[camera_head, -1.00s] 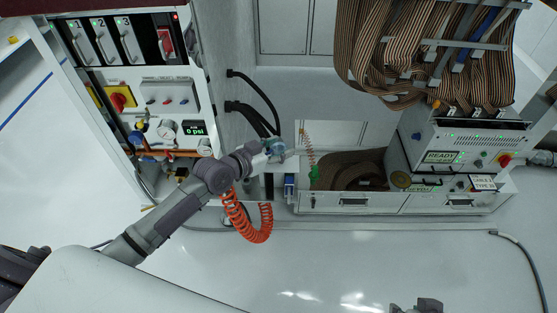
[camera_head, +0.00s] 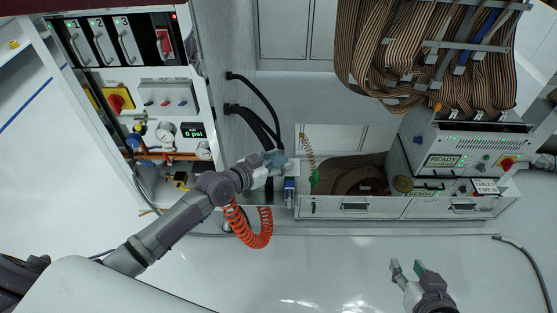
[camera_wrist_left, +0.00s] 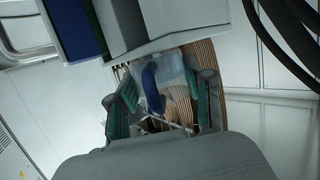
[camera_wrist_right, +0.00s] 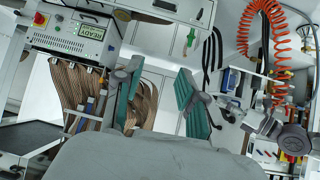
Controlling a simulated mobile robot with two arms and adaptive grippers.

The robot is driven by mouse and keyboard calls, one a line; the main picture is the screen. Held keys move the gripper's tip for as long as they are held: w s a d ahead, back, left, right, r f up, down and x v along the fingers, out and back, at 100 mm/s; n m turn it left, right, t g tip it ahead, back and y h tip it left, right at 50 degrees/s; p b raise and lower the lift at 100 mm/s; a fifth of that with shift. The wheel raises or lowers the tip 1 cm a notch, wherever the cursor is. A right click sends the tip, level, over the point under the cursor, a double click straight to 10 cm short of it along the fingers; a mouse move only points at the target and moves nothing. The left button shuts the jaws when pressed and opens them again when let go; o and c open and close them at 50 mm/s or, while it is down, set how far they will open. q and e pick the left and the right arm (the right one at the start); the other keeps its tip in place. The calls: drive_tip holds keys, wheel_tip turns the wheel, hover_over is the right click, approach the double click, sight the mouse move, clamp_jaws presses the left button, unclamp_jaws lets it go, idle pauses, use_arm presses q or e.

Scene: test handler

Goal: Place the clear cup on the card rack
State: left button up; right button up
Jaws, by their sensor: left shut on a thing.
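My left gripper (camera_head: 272,161) is shut on the clear cup, beside the grey cabinet wall. In the left wrist view the see-through, bluish cup (camera_wrist_left: 172,66) lies between the two green-padded fingers (camera_wrist_left: 163,104). A curved blue part in front of it looks like its handle. The upper-left cabinet holds upright modules numbered 1, 2 and 3 (camera_head: 101,42), which look like the card rack; its top surface is hard to make out. My right gripper (camera_head: 406,268) is open and empty over the floor at lower right; its spread fingers also show in the right wrist view (camera_wrist_right: 160,95).
An orange coiled hose (camera_head: 262,230) hangs below my left gripper. Black hoses (camera_head: 255,112) run along the wall above it. A small blue box (camera_head: 290,190) is just below right. A drawer unit (camera_head: 355,207) and ribbon cables (camera_head: 370,55) lie right.

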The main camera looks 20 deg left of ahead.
use_arm(q)
drive_tip(key=o, duration=0.9)
